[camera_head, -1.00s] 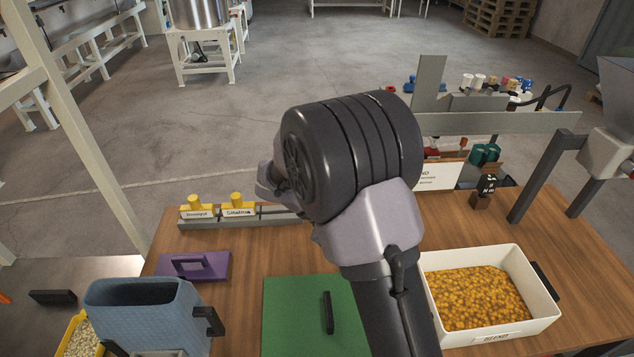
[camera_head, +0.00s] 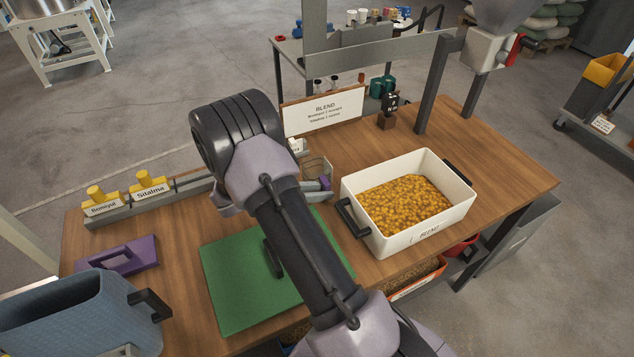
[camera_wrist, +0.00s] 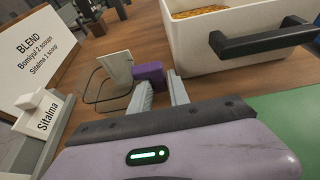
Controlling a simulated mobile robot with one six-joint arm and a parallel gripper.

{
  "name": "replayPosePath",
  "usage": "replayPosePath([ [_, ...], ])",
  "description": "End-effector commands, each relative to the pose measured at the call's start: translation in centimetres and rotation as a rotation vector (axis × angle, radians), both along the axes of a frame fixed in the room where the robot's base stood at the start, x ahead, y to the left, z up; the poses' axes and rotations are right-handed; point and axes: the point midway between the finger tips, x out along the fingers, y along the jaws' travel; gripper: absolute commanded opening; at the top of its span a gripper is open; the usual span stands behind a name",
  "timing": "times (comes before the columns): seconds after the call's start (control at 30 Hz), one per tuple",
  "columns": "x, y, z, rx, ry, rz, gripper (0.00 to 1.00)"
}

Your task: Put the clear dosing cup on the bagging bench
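A small see-through cup, which looks like the clear dosing cup (camera_head: 316,166), stands on the wooden bench (camera_head: 505,190) in front of the BLEND sign. A purple block (camera_wrist: 149,74), perhaps its handle, faces my gripper (camera_wrist: 160,86) in the wrist view. The cup's thin dark outline (camera_wrist: 88,97) shows to the left of that block. My gripper's two fingers are apart with a gap between them, their tips close to the purple block. In the head view my wrist partly hides the gripper. I cannot tell which surface is the bagging bench.
A white BLEND tray (camera_head: 364,207) of orange pellets stands right of my gripper. A green mat (camera_head: 225,285) lies below my arm. The BLEND sign (camera_head: 322,112) and a rail with yellow-topped labels (camera_head: 151,186) stand behind. A blue bin (camera_head: 75,315) and purple lid (camera_head: 130,257) are left.

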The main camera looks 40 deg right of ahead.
Motion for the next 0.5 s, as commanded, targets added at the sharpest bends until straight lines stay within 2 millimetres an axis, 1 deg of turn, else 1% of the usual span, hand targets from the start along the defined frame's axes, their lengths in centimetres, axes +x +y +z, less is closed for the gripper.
replayPosePath([
  [0.03,-0.25,-0.72,-0.73,0.001,0.001,-0.002,0.22],
  [0.1,-0.39,-1.43,-0.86,0.0,0.0,-0.001,0.22],
  [0.33,-0.41,-1.62,-0.68,0.0,0.0,0.0,0.22],
  [0.43,-0.41,-1.6,-0.68,0.0,0.0,0.0,0.02],
  [0.47,-0.41,-1.6,-0.68,0.0,0.0,0.0,0.0],
  [0.5,-0.4,-1.59,-0.68,0.0,0.0,0.0,0.0],
])
